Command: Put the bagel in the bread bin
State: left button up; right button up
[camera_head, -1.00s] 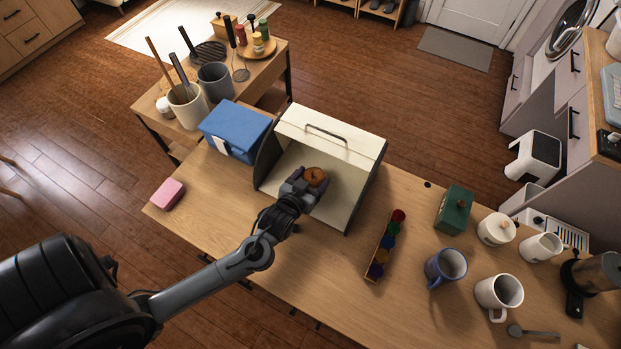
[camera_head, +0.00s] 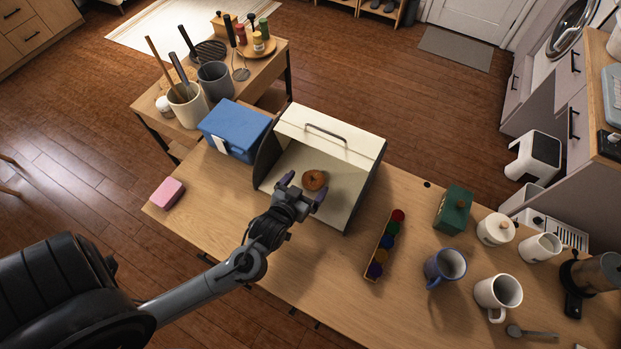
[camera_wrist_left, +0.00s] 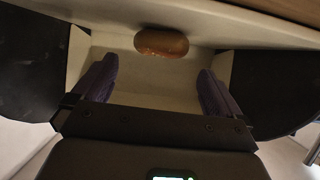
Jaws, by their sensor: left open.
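The brown bagel (camera_head: 315,180) lies inside the open bread bin (camera_head: 357,150), towards its back, and it also shows in the left wrist view (camera_wrist_left: 161,43). The bin is cream with dark side walls, and its front is open towards me. My left gripper (camera_head: 305,187) is open and empty at the bin's mouth, its fingers pointing in at the bagel. In the left wrist view the two purple fingers (camera_wrist_left: 158,88) are wide apart, with the bagel beyond them and clear of both. My right gripper is in neither view.
A blue box (camera_head: 235,128) stands left of the bin, and a pink block (camera_head: 167,193) lies near the left edge. A tray of coloured balls (camera_head: 384,245) is right of the bin. Mugs (camera_head: 446,266) and a green box (camera_head: 455,208) stand farther right. The front tabletop is clear.

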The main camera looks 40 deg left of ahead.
pick_arm(q)
jog(key=v, duration=0.8)
jog(key=shift+d+r+p, duration=0.1)
jog(key=shift+r+p, duration=0.1)
jog(key=shift+p, duration=0.1)
jog(key=shift+s+d+f+g+h, duration=0.15)
jog(key=shift+d+g+h, duration=0.2)
jog(key=shift+d, duration=0.2)
jog(key=d+g+h, duration=0.1)
jog(key=s+d+f+m+g, duration=0.1)
jog(key=d+m+g+h, duration=0.1)
jog(key=shift+s+d+f+h, duration=0.25)
jog(key=shift+s+f+h, duration=0.05)
jog(key=shift+s+h, duration=0.05)
jog(key=s+g, duration=0.1)
jog(key=s, duration=0.1)
jog(key=s+m+g, duration=0.1)
jog(key=g, duration=0.1)
jog(key=s+m+g, duration=0.1)
jog(key=s+g, duration=0.1)
jog(key=shift+s+d+f, duration=0.3)
jog(key=shift+f, duration=0.05)
jog(key=shift+s+a+m+g, duration=0.1)
jog(key=shift+s+m+g, duration=0.3)
jog(key=shift+s, duration=0.2)
jog(key=shift+r, duration=0.1)
notch_tip(320, 180, up, 22)
jog(key=p, duration=2.2)
